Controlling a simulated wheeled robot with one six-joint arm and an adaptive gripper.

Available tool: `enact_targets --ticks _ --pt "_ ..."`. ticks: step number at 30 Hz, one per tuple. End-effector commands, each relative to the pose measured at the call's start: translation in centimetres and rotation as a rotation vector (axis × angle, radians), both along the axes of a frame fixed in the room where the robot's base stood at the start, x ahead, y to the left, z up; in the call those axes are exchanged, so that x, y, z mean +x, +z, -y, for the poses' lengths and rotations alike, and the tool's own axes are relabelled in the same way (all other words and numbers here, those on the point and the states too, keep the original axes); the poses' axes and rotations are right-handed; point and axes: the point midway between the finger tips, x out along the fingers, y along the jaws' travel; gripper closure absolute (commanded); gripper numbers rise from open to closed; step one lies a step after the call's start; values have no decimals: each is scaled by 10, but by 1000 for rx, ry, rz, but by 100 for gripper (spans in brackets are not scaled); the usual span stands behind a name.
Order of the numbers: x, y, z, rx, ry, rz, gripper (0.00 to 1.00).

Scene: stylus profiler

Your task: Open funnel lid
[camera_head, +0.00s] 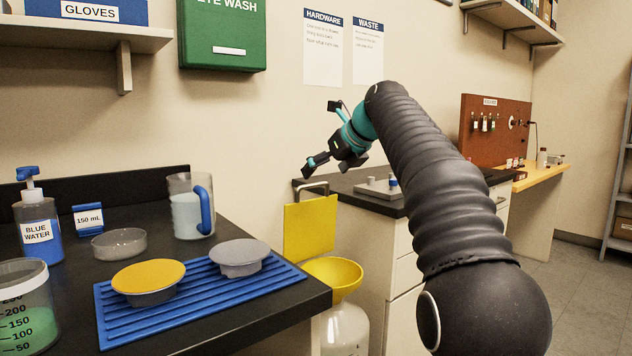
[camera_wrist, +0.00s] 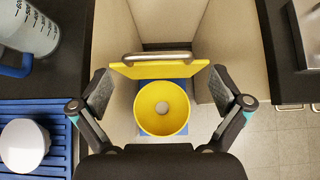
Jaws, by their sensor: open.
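The yellow funnel (camera_head: 334,277) sits on a white container (camera_head: 343,330) in the gap between two benches. Its square yellow lid (camera_head: 310,228) stands upright at the funnel's back edge, so the funnel mouth is uncovered. A metal bar handle (camera_head: 312,187) is at the lid's top edge. In the wrist view, the open funnel (camera_wrist: 162,120) lies below the lid (camera_wrist: 165,71) and its handle (camera_wrist: 158,57). My gripper (camera_head: 326,160) is open and empty above the lid. In the wrist view its fingers (camera_wrist: 160,90) are spread wide either side of the funnel; I see no contact.
The left bench holds a blue ribbed mat (camera_head: 206,306) with a yellow-topped dish (camera_head: 148,280) and a grey dish (camera_head: 239,256). A pitcher (camera_head: 186,212) stands behind. The right bench (camera_head: 345,182) edge is close to the lid.

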Motion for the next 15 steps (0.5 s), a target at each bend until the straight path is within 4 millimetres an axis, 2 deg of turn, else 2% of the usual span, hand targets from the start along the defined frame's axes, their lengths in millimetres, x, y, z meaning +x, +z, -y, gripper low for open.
enact_targets --ticks 6,15 --pt "-22 23 17 -1 -5 2 0" --pt "-32 32 24 -1 -4 -1 0"
